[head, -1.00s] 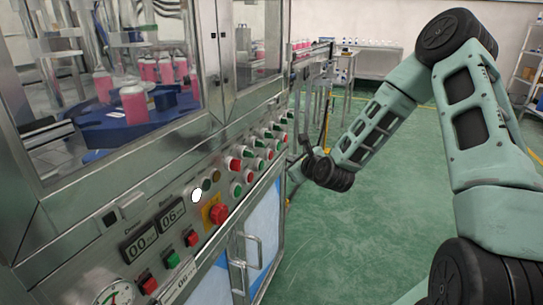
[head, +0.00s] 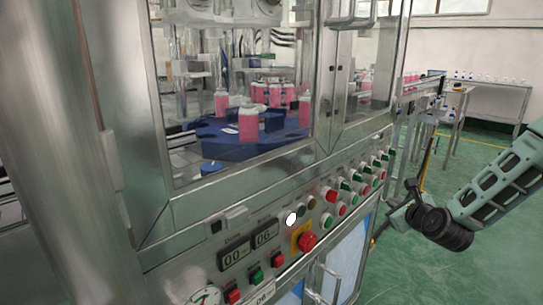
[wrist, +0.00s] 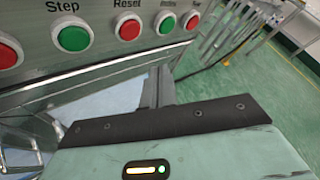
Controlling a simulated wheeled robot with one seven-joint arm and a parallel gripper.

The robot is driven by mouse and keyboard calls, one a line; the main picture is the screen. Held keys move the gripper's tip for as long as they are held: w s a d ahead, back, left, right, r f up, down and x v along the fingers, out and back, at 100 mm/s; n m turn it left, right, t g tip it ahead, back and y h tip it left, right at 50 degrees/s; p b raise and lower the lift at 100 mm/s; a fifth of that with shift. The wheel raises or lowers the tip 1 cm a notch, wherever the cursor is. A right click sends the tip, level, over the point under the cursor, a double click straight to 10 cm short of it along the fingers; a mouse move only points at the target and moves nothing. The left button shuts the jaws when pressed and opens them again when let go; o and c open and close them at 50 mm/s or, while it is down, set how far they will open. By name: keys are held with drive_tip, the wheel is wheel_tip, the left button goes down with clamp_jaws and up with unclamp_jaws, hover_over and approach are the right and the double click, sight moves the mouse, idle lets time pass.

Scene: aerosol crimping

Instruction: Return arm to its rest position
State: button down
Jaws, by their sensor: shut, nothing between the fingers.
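In the head view my arm comes in from the right edge, with its green forearm sloping down to the black wrist joint. My gripper (head: 397,216) is small there, close to the right end of the machine's control panel (head: 330,212), and its fingers are hard to make out. In the wrist view my gripper (wrist: 160,76) shows its grey fingers together with nothing held. They point toward the space just below a row of buttons. The green Step button (wrist: 73,36) and the red Reset button (wrist: 129,27) are near. I cannot tell of any contact.
The crimping machine fills the left and middle, with pink bottles (head: 248,122) on a blue turntable (head: 225,146) behind glass. A red emergency knob (head: 307,241) and a door handle (head: 322,285) stick out. A table (head: 497,92) stands at the back right. Green floor (head: 400,275) is open to the right.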

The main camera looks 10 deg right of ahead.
drive_tip(key=s+a+n+g+y, duration=0.2)
drive_tip(key=s+a+n+g, duration=0.5)
drive_tip(key=n, duration=0.9)
drive_tip(key=s+a+r+n+g+h, duration=0.1)
drive_tip(key=s+a+r+n+g, duration=0.15)
drive_tip(key=s+n, duration=0.5)
drive_tip(key=s+a+r+n+g, duration=0.1)
drive_tip(key=s+r+n+g, duration=0.15)
drive_tip(key=s+n, duration=0.55)
drive_tip(key=s+a+r+n+g, duration=0.2)
drive_tip(key=s+a+n, duration=0.5)
drive_tip(key=s+a, duration=0.9)
wheel_tip(320, 180, up, 16)
drive_tip(key=w+a+p, duration=0.1)
drive_tip(key=a+p, duration=0.1)
drive_tip(key=p, duration=1.4)
drive_tip(key=shift+w+a+r+y, duration=0.15)
drive_tip(key=shift+w+y, duration=0.15)
drive_tip(key=shift+w, duration=0.05)
